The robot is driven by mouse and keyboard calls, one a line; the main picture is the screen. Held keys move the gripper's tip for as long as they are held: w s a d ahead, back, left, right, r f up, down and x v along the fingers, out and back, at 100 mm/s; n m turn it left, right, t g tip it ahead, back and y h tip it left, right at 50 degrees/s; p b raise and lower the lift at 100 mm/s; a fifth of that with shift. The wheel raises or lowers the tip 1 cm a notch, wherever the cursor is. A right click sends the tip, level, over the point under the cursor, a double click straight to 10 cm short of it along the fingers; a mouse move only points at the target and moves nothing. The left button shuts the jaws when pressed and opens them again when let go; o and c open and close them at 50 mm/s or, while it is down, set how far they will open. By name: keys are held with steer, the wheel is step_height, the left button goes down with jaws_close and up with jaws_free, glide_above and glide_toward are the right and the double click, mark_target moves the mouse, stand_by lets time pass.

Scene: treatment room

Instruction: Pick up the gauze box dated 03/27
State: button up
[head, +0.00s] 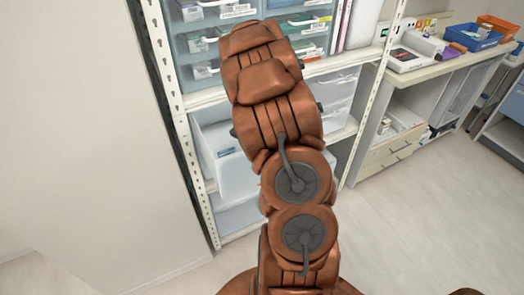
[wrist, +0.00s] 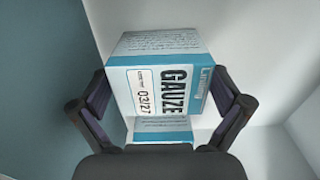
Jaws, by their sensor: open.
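The gauze box (wrist: 155,75) marked 03/27 is white and blue and shows in the middle of the wrist view, its "GAUZE" label facing me and turned sideways. My gripper (wrist: 167,102) is open, with one finger at the left side of the box and the other at its right side. Whether the fingers touch the box I cannot tell. A second white and blue box (wrist: 160,130) shows below it, partly hidden by my gripper. In the head view my arm hides the gripper and both boxes.
Pale walls of a bin (wrist: 255,45) surround the boxes in the wrist view. In the head view a shelf rack (head: 190,100) holds blue drawers and clear bins (head: 222,150). A counter (head: 430,70) with trays stands at the right. The floor (head: 440,210) at right is clear.

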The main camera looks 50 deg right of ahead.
steer(key=shift+f, duration=0.55)
steer(key=c, duration=1)
